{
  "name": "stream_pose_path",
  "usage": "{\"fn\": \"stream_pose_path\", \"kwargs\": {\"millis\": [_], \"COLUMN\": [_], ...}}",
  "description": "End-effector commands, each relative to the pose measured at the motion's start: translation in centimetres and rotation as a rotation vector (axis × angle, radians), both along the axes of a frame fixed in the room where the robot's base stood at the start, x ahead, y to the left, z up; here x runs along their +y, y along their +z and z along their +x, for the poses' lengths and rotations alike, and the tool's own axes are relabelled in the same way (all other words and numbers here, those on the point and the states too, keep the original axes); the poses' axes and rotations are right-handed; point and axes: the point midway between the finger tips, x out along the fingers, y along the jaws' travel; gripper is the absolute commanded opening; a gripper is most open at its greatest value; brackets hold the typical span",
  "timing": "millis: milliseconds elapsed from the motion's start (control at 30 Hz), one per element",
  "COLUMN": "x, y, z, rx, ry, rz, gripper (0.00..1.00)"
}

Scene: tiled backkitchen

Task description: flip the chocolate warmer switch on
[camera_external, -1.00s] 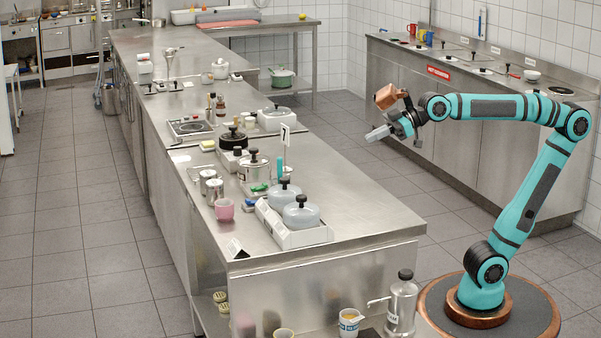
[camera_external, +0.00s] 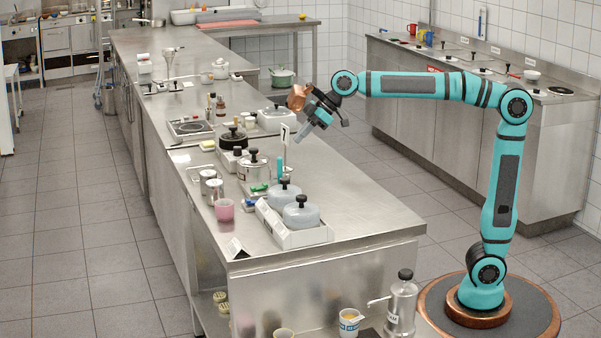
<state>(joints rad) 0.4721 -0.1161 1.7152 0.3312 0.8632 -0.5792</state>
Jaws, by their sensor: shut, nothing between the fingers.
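My gripper (camera_external: 303,133) is shut and empty. It points down and left, in the air over the right side of the steel counter (camera_external: 350,215). I cannot tell for certain which appliance is the chocolate warmer. A white double warmer (camera_external: 293,238) with two grey domed lids stands on the counter, below my gripper in the picture. A steel pot with a black-knobbed lid (camera_external: 254,168) and a black-lidded pot (camera_external: 233,138) stand farther back. A white appliance (camera_external: 275,120) stands behind them. The switch and its position are too small to make out.
The counter's right part is clear. A wall counter (camera_external: 480,130) runs behind my arm.

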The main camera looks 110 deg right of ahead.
Motion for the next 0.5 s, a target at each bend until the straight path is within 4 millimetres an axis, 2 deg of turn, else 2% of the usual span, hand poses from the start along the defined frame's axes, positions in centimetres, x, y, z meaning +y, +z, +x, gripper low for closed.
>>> {"fn": "stream_pose_path", "kwargs": {"millis": [33,200,333,500], "x": [-1.3,-4.3,-5.9,-6.6], "y": [-0.4,-1.6,-2.2,-2.4], "z": [0.7,2.3,3.0,3.3], "rx": [0.017,0.062,0.083,0.094], "ry": [0.001,0.019,0.030,0.037], "rz": [0.009,0.033,0.047,0.055], "gripper": [0.00,0.00,0.00,0.00]}}
